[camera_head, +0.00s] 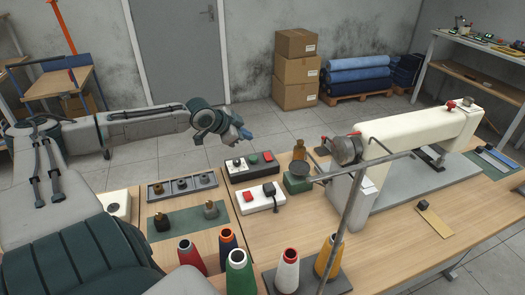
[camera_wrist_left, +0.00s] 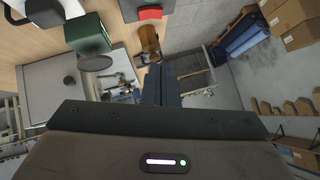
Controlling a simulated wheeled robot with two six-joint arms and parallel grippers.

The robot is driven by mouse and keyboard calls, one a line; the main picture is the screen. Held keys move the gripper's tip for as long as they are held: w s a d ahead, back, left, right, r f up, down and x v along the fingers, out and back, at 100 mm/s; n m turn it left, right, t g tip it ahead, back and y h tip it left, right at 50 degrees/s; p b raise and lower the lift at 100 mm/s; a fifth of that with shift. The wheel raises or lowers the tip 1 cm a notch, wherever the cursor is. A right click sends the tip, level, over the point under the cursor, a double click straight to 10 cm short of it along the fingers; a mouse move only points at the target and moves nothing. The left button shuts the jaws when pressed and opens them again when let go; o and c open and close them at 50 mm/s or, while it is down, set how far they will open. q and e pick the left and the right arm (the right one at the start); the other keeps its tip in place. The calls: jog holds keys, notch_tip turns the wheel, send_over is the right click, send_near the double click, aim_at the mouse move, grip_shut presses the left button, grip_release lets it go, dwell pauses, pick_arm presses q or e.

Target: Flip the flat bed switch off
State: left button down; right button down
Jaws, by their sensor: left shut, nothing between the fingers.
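My left gripper (camera_head: 246,134) hangs in the air above the far edge of the table, beyond the switch boxes and touching nothing. It is shut and empty; its closed fingers (camera_wrist_left: 161,85) show in the left wrist view. A grey control box (camera_head: 252,165) with a dark top, a small lever and red and green buttons sits near the table's far edge. A white box (camera_head: 257,198) with a red part and a dark lever sits in front of it. I cannot tell which is the flat bed switch. My right gripper is not in view.
A cream sewing machine (camera_head: 425,135) stands on the right, with a thread stand pole (camera_head: 352,215) before it. A green box (camera_head: 297,178) and amber bottle (camera_head: 299,150) stand beside the switch boxes. Several thread cones (camera_head: 240,275) line the front. A grey tray (camera_head: 183,187) lies left.

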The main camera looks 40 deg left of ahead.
pick_arm(q)
jog(key=shift+f, duration=0.1)
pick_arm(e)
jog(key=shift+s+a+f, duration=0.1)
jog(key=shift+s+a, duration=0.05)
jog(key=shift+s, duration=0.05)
pick_arm(q)
send_over(268, 157)
jog(key=s, duration=0.2)
jog(key=f, duration=0.6)
jog(key=shift+s+a, duration=0.1)
jog(key=shift+a, duration=0.15)
jog(key=f, duration=0.2)
jog(key=w+f+p, duration=0.1)
jog(key=shift+a, duration=0.35)
jog(key=shift+a+f, duration=0.2)
jog(key=shift+f, duration=0.4)
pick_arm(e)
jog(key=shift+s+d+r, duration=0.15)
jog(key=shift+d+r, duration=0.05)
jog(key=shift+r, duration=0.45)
